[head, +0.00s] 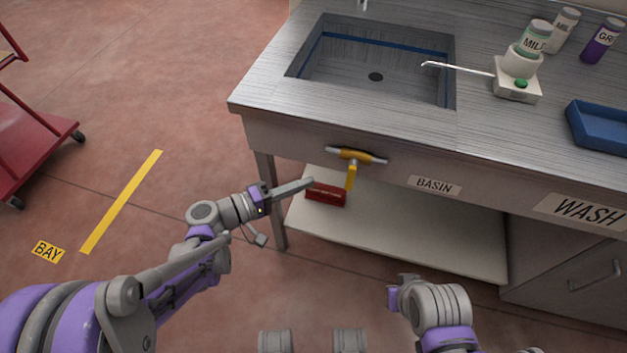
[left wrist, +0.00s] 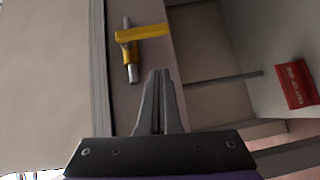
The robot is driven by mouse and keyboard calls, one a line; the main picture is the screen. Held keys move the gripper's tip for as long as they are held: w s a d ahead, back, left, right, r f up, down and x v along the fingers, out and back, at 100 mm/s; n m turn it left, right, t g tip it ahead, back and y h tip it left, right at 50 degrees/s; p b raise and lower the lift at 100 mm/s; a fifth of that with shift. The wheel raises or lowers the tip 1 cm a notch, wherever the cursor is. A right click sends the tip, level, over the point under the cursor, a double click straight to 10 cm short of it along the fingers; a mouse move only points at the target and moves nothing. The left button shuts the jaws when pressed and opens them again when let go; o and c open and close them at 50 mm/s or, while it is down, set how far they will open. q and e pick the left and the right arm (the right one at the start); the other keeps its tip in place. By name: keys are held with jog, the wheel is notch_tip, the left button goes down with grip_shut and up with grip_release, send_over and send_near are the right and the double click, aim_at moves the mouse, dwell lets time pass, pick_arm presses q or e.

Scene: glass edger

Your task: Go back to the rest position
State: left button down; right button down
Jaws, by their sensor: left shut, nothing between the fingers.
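My left gripper (head: 296,186) is in front of the steel sink bench, below and to the left of the yellow valve handle (head: 351,174). In the left wrist view the left gripper (left wrist: 159,75) has its fingers together and empty, apart from the yellow valve handle (left wrist: 142,32). The handle hangs down from its brass valve body on the bench front in the head view. My right arm (head: 435,310) shows at the lower right of the head view; its fingertips cannot be made out.
The basin (head: 376,75) is set in the bench top. A red box (head: 326,194) lies on the lower shelf (head: 400,235). A white dispenser (head: 517,85), bottles and a blue tray (head: 600,127) stand at right. A red cart (head: 35,140) is at far left; floor between is clear.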

pick_arm(q)
jog(key=v, duration=0.7)
jog(key=shift+s+p, duration=0.15)
jog(key=shift+p, duration=0.25)
pick_arm(e)
jog(key=shift+s+d+r, duration=0.1)
jog(key=shift+d+r, duration=0.15)
jog(key=shift+r, duration=0.25)
pick_arm(q)
jog(key=shift+d+f, duration=0.15)
